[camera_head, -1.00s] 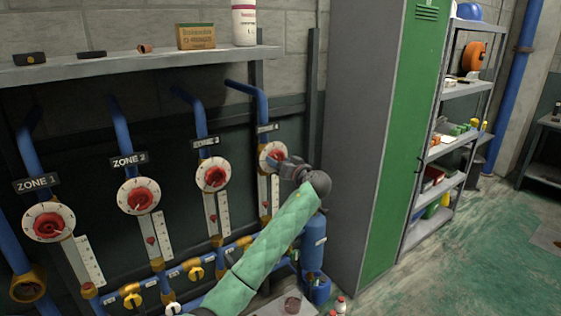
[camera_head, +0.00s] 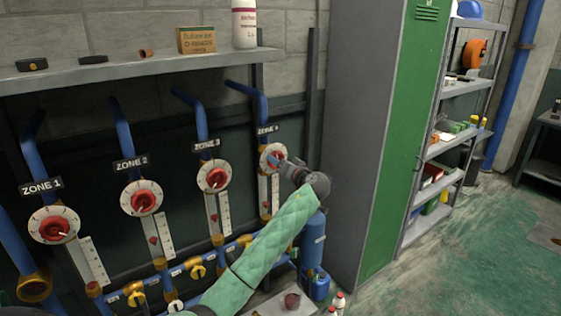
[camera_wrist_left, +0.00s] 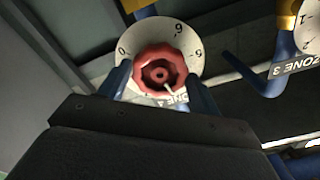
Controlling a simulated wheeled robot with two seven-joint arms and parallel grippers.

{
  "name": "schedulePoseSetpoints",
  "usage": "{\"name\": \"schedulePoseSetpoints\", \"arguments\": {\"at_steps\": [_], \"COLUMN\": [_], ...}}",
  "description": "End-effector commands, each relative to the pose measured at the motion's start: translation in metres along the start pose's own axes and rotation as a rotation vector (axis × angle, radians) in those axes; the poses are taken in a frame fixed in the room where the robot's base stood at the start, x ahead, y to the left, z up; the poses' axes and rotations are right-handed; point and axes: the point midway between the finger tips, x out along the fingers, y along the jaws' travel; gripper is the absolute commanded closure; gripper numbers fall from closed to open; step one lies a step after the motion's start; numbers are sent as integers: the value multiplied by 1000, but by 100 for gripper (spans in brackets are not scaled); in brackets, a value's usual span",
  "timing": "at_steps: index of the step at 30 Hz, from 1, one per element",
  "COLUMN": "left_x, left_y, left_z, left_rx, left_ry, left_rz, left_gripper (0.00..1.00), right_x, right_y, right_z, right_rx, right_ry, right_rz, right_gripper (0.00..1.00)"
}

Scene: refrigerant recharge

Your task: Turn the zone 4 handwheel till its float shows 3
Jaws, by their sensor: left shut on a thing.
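The red zone 4 handwheel (camera_wrist_left: 160,72) sits on a white numbered dial (camera_wrist_left: 188,38). In the head view the dial (camera_head: 267,151) is partly hidden by my gripper. My left gripper (camera_head: 278,161) is shut on the handwheel, with one blue finger on each side of it in the left wrist view (camera_wrist_left: 158,88). A pale pointer mark shows on the wheel's lower right there. The zone 4 float (camera_head: 266,204) is a small red marker low beside its white scale (camera_head: 275,190); its reading is too small to tell. My right gripper is not in view.
The zone 1 (camera_head: 53,226), zone 2 (camera_head: 143,199) and zone 3 (camera_head: 214,177) dials stand to the left. A shelf (camera_head: 130,70) runs above the pipes. A tall green-doored cabinet (camera_head: 400,140) stands close right of my gripper. Bottles stand on the floor below.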

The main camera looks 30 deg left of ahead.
Motion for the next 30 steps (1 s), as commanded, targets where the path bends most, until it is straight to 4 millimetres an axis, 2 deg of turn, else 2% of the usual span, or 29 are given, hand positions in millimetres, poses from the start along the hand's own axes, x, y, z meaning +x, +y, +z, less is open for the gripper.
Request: {"name": "schedulePoseSetpoints", "arguments": {"at_steps": [5,18,29,30], "left_x": [-1,-1,-1,-1], "left_y": [1,2,0,2], "left_z": [1,2,1,3], "left_rx": [77,105,256,268], "left_ry": [-3,-2,-3,-3], "left_rz": [2,2,2,2], "left_gripper": [64,64,64,35], "right_x": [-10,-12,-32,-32], "right_y": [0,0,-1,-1], "right_z": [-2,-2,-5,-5], "right_rx": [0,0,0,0], "right_ry": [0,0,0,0], "right_rz": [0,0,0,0], "right_gripper": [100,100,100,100]}}
